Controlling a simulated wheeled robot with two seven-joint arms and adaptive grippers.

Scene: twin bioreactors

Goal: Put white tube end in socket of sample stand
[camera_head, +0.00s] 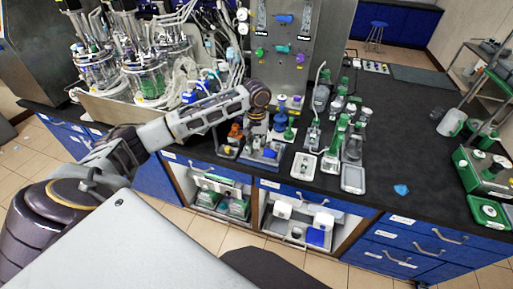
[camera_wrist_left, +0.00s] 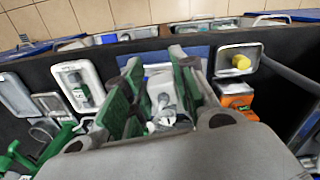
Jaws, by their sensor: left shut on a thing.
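My left gripper (camera_head: 256,128) points down over a blue-based stand (camera_head: 266,154) at the bench's front edge; I take this for the sample stand. In the left wrist view, the two green-padded fingers of my left gripper (camera_wrist_left: 157,80) are shut on a white piece (camera_wrist_left: 162,88), apparently the white tube end. Its lower end and the stand's socket are too small and too covered to make out, so I cannot tell whether they touch. My right gripper is in neither view.
A white tray (camera_head: 303,165) and green-topped bottles stand right of the stand in the head view. Bioreactors (camera_head: 150,80) fill the back left.

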